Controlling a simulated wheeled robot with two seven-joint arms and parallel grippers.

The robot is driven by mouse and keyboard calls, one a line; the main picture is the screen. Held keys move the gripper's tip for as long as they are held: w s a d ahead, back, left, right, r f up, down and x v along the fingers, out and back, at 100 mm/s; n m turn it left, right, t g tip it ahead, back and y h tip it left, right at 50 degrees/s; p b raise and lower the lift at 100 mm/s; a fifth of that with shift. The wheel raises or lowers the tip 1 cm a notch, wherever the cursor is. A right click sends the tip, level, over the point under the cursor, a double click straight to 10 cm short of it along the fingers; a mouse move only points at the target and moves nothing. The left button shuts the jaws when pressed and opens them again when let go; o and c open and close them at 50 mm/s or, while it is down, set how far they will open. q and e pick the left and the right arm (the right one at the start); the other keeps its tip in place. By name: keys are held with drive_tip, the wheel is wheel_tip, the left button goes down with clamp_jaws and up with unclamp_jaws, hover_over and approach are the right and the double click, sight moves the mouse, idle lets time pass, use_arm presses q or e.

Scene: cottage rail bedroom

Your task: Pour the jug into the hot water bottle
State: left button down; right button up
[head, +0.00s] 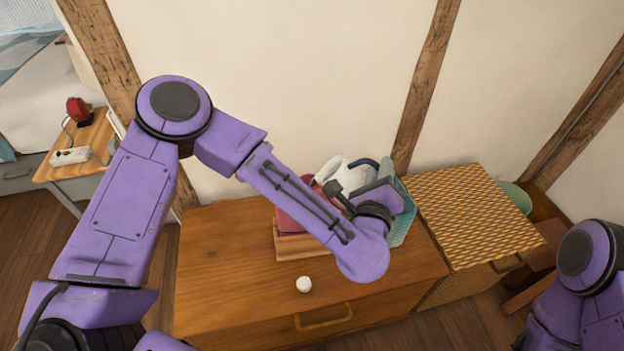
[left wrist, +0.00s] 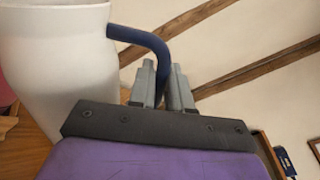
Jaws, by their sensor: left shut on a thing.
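The white jug (head: 346,174) with a dark blue handle (left wrist: 146,40) is over the back of the wooden chest, partly hidden behind my left wrist. Its pale body (left wrist: 58,62) fills the left of the left wrist view. My left gripper (left wrist: 163,84) is shut on the handle. A red-pink thing (head: 288,220), seemingly the hot water bottle, sits in a wooden holder (head: 300,246), just left of and below the jug. My left forearm covers much of it, and its mouth is hidden. I cannot tell the jug's exact tilt or see any water. My right gripper is out of view.
A small white cap-like piece (head: 304,284) lies on the chest top (head: 222,262). A teal patterned object (head: 404,214) stands right of my left wrist. A woven basket (head: 470,215) adjoins the chest.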

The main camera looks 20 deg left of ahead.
use_arm(q)
drive_tip(key=shift+a+r+n+p, duration=0.45)
drive_tip(key=shift+r+n+p, duration=0.25)
drive_tip(key=shift+r+p, duration=0.1)
drive_tip(key=shift+a+r+n+p, duration=0.45)
drive_tip(key=shift+r+n+p, duration=0.25)
drive_tip(key=shift+r, duration=0.1)
idle(2.7)
drive_tip(key=shift+s+a+r+n+p, duration=0.1)
drive_tip(key=shift+a+r+n+p, duration=0.75)
drive_tip(key=shift+p, duration=0.2)
idle(2.2)
